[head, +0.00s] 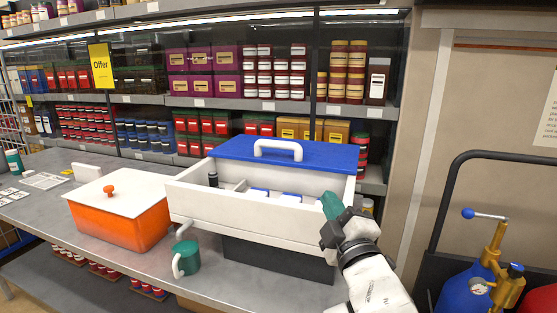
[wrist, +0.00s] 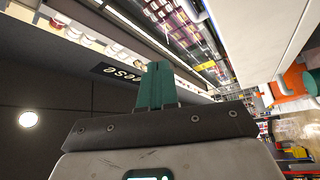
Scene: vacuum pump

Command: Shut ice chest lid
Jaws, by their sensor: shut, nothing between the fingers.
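The interior shows in front of the lid, with blue-and-white items and a dark bottle inside. I cannot tell whether the lid is tilted up or slid back. My gripper (head: 331,206) has green fingers, shut and empty, at the chest's right front corner; its fingers also show in the wrist view (wrist: 156,86). Whether they touch the chest is unclear.
An orange box with a white lid (head: 120,212) stands left of the chest. A green mug (head: 187,258) stands at the counter's front edge. Stocked shelves (head: 260,103) rise behind.

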